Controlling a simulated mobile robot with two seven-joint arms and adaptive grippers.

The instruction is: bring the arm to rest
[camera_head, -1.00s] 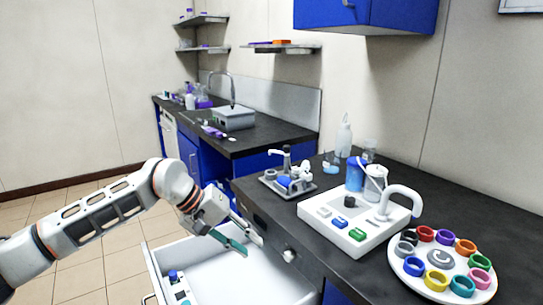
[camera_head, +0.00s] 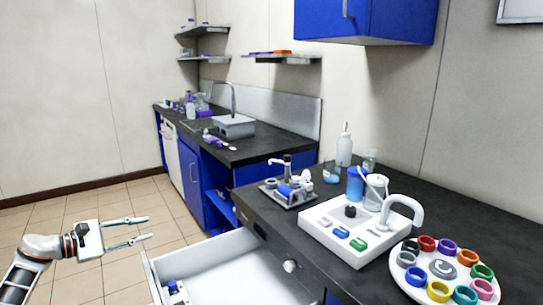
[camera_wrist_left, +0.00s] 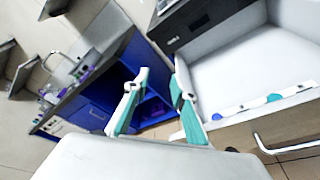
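My left gripper (camera_head: 146,229) is at the lower left of the head view, out over the tiled floor and to the left of the open drawer (camera_head: 222,262). Its two fingers are spread apart with nothing between them. In the left wrist view the fingers (camera_wrist_left: 160,98) are also apart and empty, with blue cabinets beyond them and the drawer to the right. My right gripper is in neither view.
The white drawer stands pulled out, with small items (camera_head: 176,292) at its left end. The dark counter holds a white bioreactor base (camera_head: 330,246), a round tray of coloured rings (camera_head: 410,284) and a small grey tray (camera_head: 268,196). The floor (camera_head: 70,215) on the left is clear.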

